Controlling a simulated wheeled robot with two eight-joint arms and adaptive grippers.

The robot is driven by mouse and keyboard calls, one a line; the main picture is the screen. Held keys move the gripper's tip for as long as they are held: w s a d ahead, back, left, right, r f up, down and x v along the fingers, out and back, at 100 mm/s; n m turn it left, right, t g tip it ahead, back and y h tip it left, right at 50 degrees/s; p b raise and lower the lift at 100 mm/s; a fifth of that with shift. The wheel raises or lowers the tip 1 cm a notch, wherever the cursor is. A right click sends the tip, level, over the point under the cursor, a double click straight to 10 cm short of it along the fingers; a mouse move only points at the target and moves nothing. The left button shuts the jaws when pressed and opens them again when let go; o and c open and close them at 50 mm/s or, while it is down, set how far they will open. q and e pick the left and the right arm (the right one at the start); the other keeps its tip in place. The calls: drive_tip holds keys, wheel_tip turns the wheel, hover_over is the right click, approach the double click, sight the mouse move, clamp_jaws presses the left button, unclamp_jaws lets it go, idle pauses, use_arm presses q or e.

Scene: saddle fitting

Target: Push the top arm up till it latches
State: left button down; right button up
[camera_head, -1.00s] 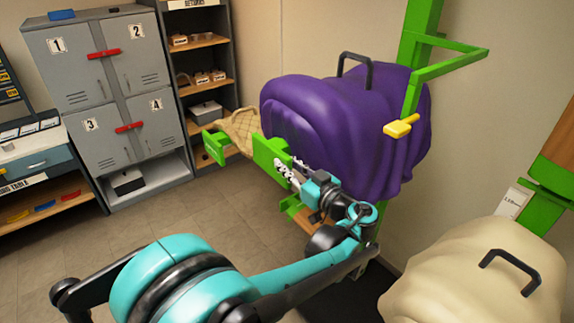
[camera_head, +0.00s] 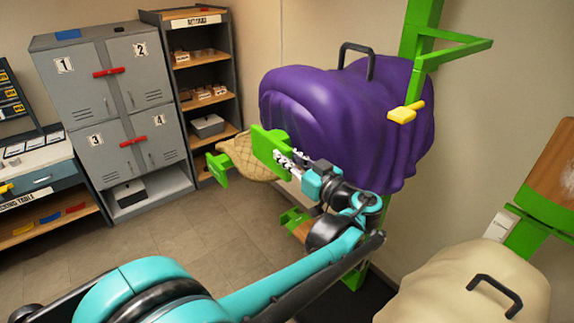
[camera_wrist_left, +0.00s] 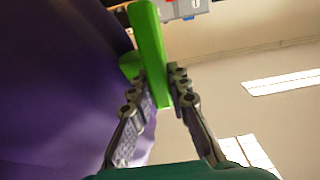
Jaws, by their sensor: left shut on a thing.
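A green arm end plate (camera_head: 268,147) sticks out from under a purple cover (camera_head: 330,110) on the rack by the wall. My left gripper (camera_head: 290,158) is shut on this plate from the near side. In the left wrist view, the two fingers (camera_wrist_left: 160,85) close on either side of a green bar (camera_wrist_left: 150,45), with the purple cover (camera_wrist_left: 60,80) to the left. The rest of the arm is hidden under the cover. My right gripper is out of view.
A tan quilted pad (camera_head: 247,160) hangs beside a smaller green end plate (camera_head: 217,170), just left of the grip. A cream covered load (camera_head: 455,285) is at the lower right. Grey lockers (camera_head: 105,90) and a shelf unit (camera_head: 200,75) stand behind, with open floor before them.

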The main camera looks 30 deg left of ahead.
use_arm(q)
wheel_tip(320, 180, up, 32)
drive_tip(key=p, duration=1.7)
drive_tip(key=shift+w+r, duration=0.1)
drive_tip(key=shift+r, duration=0.05)
drive_tip(key=c, duration=1.4)
unclamp_jaws()
drive_tip(key=shift+c, duration=0.2)
drive_tip(key=v, duration=1.2)
drive_tip(key=shift+f, duration=0.25)
